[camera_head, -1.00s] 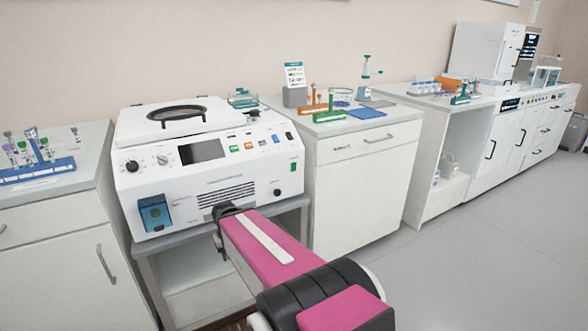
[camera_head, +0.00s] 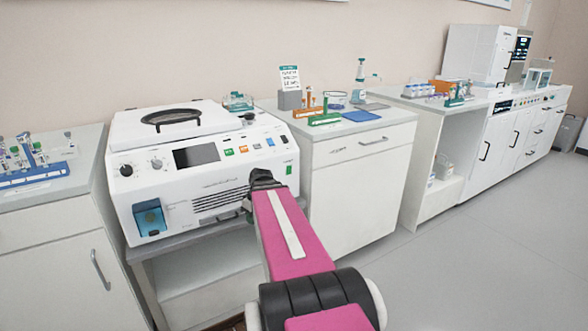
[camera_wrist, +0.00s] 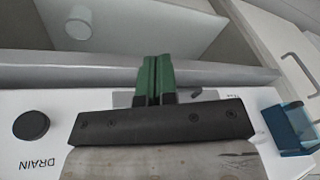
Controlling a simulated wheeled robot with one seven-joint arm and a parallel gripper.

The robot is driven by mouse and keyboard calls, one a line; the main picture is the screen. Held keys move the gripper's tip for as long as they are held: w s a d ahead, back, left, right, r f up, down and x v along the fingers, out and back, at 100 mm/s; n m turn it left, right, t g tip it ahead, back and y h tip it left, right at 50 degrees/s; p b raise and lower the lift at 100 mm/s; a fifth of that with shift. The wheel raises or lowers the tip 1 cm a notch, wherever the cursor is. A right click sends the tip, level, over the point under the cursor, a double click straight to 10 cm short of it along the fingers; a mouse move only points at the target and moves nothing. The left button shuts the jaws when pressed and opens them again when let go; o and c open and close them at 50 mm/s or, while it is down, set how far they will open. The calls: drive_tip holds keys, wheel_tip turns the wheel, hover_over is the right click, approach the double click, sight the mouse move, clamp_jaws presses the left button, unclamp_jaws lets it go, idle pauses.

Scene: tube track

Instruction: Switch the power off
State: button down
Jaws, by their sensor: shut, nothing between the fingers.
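The white machine (camera_head: 210,165) stands on a grey-topped stand, with knobs, a dark screen and coloured buttons on its sloped panel. A small green switch (camera_head: 289,169) is on the right of its front face; I cannot read a power label or tell its position. My gripper (camera_head: 262,177) is in front of the machine's front face, left of and slightly below the green switch. In the wrist view my green fingers (camera_wrist: 154,80) are together and empty. A black knob (camera_wrist: 31,125) marked DRAIN shows beside them; the green switch is not seen there.
A blue box-shaped part (camera_head: 149,218) sticks out at the machine's lower left; it also shows in the wrist view (camera_wrist: 293,128). A blue tube rack (camera_head: 35,174) is on the left counter. A white cabinet (camera_head: 355,190) stands close on the right. Open floor lies further right.

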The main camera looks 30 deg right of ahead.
sight(289, 170)
drive_tip(key=d+r+n+t+y, duration=0.1)
drive_tip(key=d+r+n+t, duration=0.1)
drive_tip(key=d+r+n, duration=0.3)
drive_tip(key=s+d+r+n+t+y, duration=0.1)
drive_tip(key=d+r+n, duration=0.5)
drive_tip(key=d+r, duration=0.8)
drive_tip(key=d+t, duration=0.1)
drive_tip(key=d, duration=0.6)
drive_tip(key=shift+s+d+r+t, duration=0.15)
drive_tip(key=shift+d+r+t, duration=0.15)
drive_tip(key=shift+d, duration=0.1)
drive_tip(key=shift+w+a+f, duration=0.65)
drive_tip(key=shift+w+f, duration=0.55)
drive_tip(key=shift+w, duration=0.3)
drive_tip(key=shift+w+a+f, duration=0.7)
drive_tip(key=shift+w+f, duration=0.55)
drive_tip(key=shift+w, duration=0.25)
drive_tip(key=shift+w+a+f, duration=0.65)
drive_tip(key=shift+w+f, duration=0.55)
drive_tip(key=shift+w, duration=0.3)
